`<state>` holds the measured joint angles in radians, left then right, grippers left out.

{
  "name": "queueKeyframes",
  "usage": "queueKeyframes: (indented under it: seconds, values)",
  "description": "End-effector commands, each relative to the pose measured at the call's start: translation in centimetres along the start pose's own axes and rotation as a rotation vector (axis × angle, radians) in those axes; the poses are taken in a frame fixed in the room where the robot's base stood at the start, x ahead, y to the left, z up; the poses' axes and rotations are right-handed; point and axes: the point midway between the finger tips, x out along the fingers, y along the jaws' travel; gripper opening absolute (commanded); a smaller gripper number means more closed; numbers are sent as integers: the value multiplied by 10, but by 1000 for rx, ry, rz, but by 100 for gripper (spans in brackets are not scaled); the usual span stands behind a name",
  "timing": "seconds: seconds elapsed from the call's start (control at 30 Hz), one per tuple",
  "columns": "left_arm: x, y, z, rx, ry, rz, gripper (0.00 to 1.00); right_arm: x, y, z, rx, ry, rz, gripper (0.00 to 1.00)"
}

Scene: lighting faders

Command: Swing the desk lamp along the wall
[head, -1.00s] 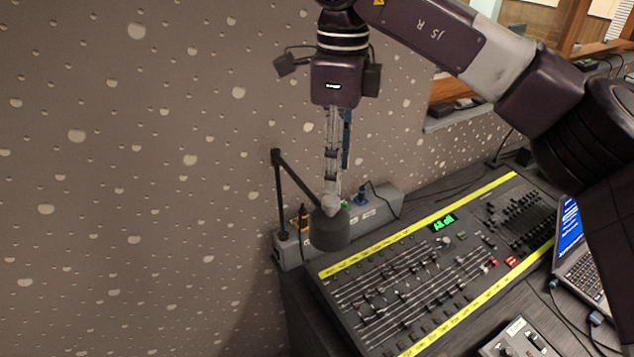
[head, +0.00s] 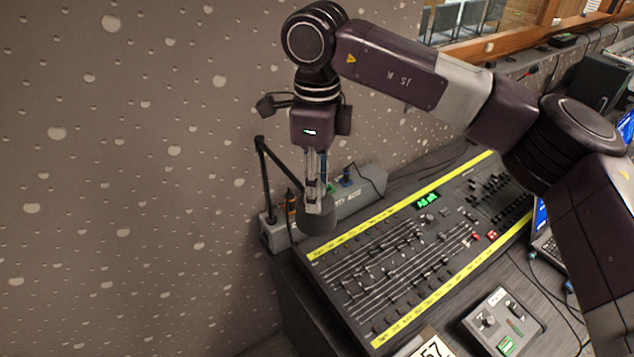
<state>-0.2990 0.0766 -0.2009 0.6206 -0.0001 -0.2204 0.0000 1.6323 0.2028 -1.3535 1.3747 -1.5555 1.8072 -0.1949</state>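The desk lamp has a dark cylindrical head (head: 318,222), hanging from a thin black arm and upright post (head: 264,180) close to the wall. The head hangs near the back left corner of the mixing console. My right gripper (head: 318,203) points straight down at the top of the lamp head. Its fingertips cover the small knob there and seem to touch it. The fingers are seen edge-on, so the gap between them and any grip are hidden. My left gripper is not in view.
The speckled wall (head: 130,180) fills the left. A grey power strip (head: 360,195) with plugs and cables lies behind the lamp. The fader console (head: 390,270) with yellow strips, a small control box (head: 503,322) and a laptop (head: 545,240) crowd the desk.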

Motion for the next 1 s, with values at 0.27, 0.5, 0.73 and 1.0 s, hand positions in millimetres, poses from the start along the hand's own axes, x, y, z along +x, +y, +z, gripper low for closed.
queueKeyframes:
  seconds: [0.27, 0.5, 0.73, 1.0]
  values:
    - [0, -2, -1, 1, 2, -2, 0, 0, 0, 0, 1, 0, 0, 16]
    - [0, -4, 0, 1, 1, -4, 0, 0, 0, 0, 1, 0, 0, 0]
    - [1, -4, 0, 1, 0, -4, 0, 0, 0, 1, 4, 0, -1, 0]
    - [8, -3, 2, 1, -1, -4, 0, 1, 8, 17, 62, -1, -2, 0]
